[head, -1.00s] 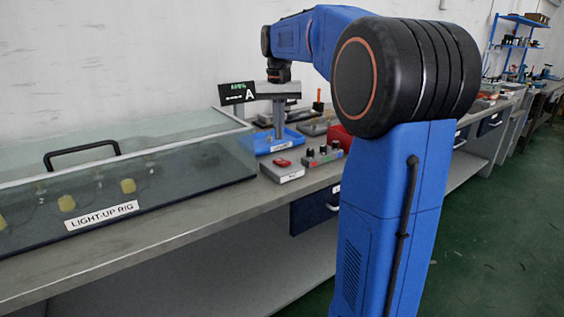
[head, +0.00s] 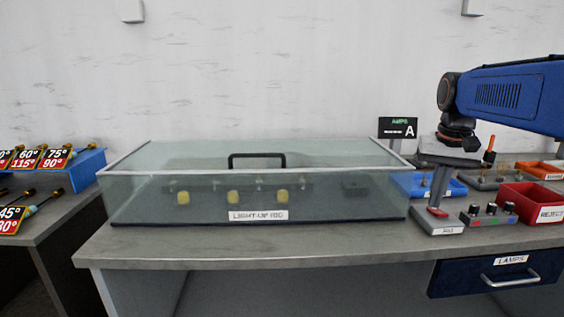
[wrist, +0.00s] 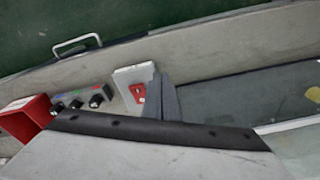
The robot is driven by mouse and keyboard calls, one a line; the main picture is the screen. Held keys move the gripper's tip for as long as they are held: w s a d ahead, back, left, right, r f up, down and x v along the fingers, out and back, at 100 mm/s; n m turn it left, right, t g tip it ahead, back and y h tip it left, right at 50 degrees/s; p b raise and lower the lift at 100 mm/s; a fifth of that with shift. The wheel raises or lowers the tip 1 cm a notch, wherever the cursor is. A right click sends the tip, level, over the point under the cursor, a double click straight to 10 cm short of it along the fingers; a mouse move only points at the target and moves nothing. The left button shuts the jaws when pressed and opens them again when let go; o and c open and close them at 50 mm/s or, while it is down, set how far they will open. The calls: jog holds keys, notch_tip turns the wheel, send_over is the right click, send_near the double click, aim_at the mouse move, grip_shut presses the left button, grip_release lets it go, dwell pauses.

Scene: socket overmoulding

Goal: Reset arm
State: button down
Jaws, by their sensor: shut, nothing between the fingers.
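My gripper (head: 436,202) hangs from my blue arm at the right of the head view, pointing down. Its narrow grey fingers are shut and empty. They stand over or just behind the small grey box with a red switch (head: 437,212); I cannot tell whether they touch it. In the wrist view the shut fingers (wrist: 163,90) show beside the same red switch box (wrist: 128,80). The broad pale gripper body fills the lower part of that view and hides what lies beneath.
The glass-lidded light-up rig (head: 255,190) with a black handle fills the bench middle. A knob box (head: 488,215), red reject bin (head: 530,205), blue tray (head: 420,184) and amps display (head: 397,128) are at right. The bench's front strip is clear.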

jog(key=s+a+f+n+t, duration=0.1)
jog(key=s+a+f, duration=0.3)
jog(key=s+f, duration=0.4)
jog(key=s+a+f+n+t, duration=0.2)
jog(key=s+a+f, duration=0.3)
jog(key=s, duration=0.9)
notch_tip(320, 180, down, 4)
jog(key=shift+a+r+n+t, duration=0.2)
jog(key=shift+a+n+t, duration=0.1)
jog(key=shift+n, duration=0.2)
